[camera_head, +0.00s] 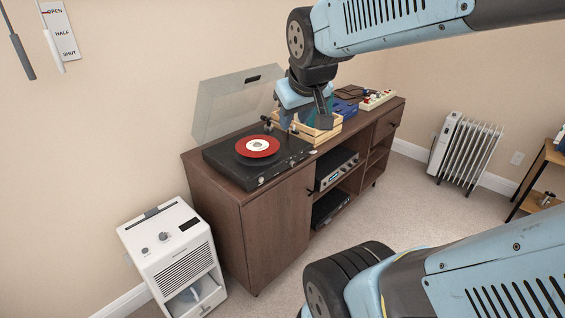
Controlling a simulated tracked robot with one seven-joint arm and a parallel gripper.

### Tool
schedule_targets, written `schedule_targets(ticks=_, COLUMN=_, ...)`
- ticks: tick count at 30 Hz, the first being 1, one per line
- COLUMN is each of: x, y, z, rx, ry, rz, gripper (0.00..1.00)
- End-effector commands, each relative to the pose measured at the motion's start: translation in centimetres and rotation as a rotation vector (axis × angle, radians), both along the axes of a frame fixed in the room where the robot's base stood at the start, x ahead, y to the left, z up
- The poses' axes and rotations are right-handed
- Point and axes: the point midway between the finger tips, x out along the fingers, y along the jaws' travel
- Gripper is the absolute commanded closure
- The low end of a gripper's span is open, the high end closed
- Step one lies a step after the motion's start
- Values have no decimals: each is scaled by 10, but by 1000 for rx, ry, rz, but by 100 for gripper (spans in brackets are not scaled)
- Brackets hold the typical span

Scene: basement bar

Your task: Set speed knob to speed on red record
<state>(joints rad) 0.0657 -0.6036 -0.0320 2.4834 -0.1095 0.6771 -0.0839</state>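A black turntable (225,157) sits on the left end of a brown wooden cabinet, its clear lid raised. A red record (258,147) with a white label lies on its platter. A small silver knob (261,181) shows at the turntable's front corner, and another small knob (313,152) at its right corner. Their markings, and any speed print on the label, are too small to read. My gripper (309,119) hangs pointing down at the turntable's back right, in front of a wooden crate. It is apart from both knobs. Its fingertips are dark and partly lost against the crate, so its opening is unclear.
The wooden crate (325,136) stands close right of the turntable. A blue box (345,108) and a pale device with knobs (378,100) are farther along the cabinet (275,222). A white appliance (176,258) stands left on the floor, and a radiator (470,150) stands right.

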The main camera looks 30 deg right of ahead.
Motion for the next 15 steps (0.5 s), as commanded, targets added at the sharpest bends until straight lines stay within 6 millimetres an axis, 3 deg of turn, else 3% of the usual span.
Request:
schedule_targets(ticks=6, x=72, y=-48, z=-19, rx=-153, ry=-72, rz=54, gripper=64)
schedule_targets(ticks=15, x=151, y=-108, z=-58, rx=-335, ry=-163, rz=190, gripper=64)
